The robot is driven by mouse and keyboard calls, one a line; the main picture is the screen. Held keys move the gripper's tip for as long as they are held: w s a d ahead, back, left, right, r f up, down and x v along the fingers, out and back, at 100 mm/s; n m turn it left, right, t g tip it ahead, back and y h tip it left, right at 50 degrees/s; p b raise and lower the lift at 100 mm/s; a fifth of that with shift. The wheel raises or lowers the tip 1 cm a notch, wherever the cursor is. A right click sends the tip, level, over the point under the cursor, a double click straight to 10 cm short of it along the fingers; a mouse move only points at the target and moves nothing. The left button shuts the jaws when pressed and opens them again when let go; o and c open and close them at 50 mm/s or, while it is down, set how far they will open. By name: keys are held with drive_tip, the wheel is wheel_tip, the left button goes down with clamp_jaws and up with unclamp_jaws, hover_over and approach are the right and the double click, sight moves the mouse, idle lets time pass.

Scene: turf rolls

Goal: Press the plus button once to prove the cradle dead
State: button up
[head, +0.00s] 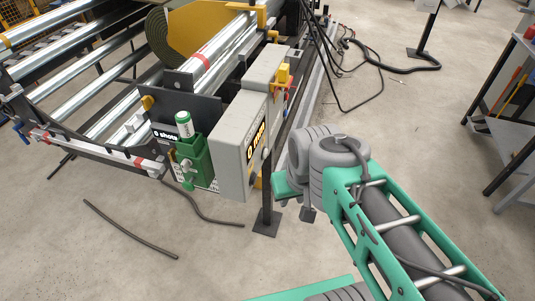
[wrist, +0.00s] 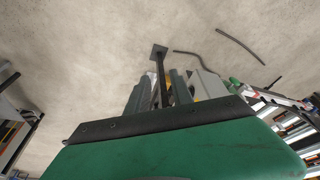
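The grey control box (head: 240,150) stands at the end of the roller machine. Its narrow right face carries a dark display with yellow characters (head: 256,142); I cannot make out a plus button. Left of the box, a green cradle (head: 193,160) holds an upright white-and-green cylinder (head: 184,124) beside a small display reading "0 shots" (head: 165,135). My gripper is right of the box, apart from it, mostly hidden by my wrist in the head view. In the wrist view my gripper (wrist: 163,78) shows a gap between its fingers, with nothing held.
A dark post on a square foot (head: 265,222) stands just right of the box; it also shows beyond my fingers in the wrist view (wrist: 159,50). Loose hoses (head: 130,230) lie on the floor. A turf roll (head: 160,35) sits on the machine. Shelving (head: 510,120) stands far right.

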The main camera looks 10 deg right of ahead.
clamp_jaws()
idle(1.4)
